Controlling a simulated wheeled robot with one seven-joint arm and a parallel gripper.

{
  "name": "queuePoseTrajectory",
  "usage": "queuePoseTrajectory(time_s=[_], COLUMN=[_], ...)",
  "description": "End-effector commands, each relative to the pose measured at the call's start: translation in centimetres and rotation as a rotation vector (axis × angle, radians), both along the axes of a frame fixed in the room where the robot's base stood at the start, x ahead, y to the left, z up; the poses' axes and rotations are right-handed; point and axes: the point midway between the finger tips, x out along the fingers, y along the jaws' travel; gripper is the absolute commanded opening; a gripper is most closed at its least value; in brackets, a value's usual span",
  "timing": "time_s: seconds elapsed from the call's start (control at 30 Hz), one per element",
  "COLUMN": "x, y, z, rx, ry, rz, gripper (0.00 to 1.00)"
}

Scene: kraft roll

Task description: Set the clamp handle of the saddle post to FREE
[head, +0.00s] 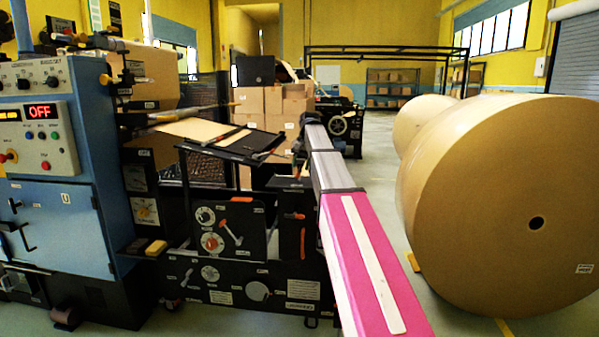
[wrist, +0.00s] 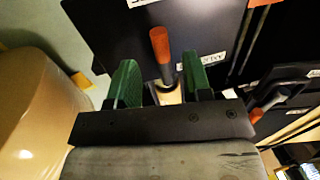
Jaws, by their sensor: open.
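In the wrist view, a lever with an orange grip (wrist: 161,45) and a metal shaft stands out in front of a dark panel. My gripper (wrist: 161,62) has its two green fingers spread on either side of the lever's lower part, with gaps showing and no hold on it. White labels (wrist: 203,59) show on the panel, but I cannot read FREE or any setting. In the head view, an orange-tipped lever (head: 298,216) shows on the black machine near my arm; I cannot tell if it is the same one. My fingers are hidden there.
A second orange handle (wrist: 262,108) is at the right of the wrist view. In the head view, a blue control cabinet (head: 66,190) stands left and a large kraft roll (head: 490,205) right. Black panels with dials (head: 212,242) fill the middle. Some floor is clear beside the roll.

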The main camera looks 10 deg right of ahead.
Motion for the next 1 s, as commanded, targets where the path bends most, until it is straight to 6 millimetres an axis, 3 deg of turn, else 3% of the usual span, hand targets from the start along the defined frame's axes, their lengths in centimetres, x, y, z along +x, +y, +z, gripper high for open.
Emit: queuePoseTrajectory(time_s=[0.2,0.4,1.0], x=[-0.1,-0.3,-0.4], y=[-0.8,-1.2,-1.4], z=[4.3,6.5,7.2], rx=[0.0,0.0,0.0], ry=[-0.002,0.0,0.0], rz=[0.001,0.001,0.001], gripper=[0.45,0.45,0.45])
